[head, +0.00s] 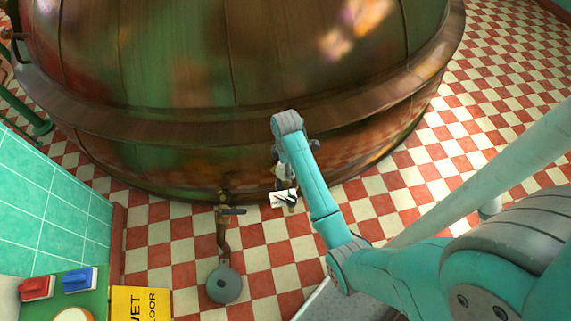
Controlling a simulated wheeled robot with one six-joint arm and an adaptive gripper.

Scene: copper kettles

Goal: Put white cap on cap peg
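A small white thing with a dark part, possibly the white cap (281,199), shows at the end of my arm, just in front of the kettle's lower edge. My gripper (288,194) is at or beside it, small and partly hidden by my arm. I cannot tell whether its fingers are open or shut, or whether they hold the white thing. I cannot make out a cap peg in this view.
The large copper kettle (190,130) fills the back. A tap with a pipe (223,230) stands left of my gripper, above a round grey plate (224,284). A yellow sign (140,304) and green tiled wall (50,190) are at left. Checkered floor (500,110) is clear at right.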

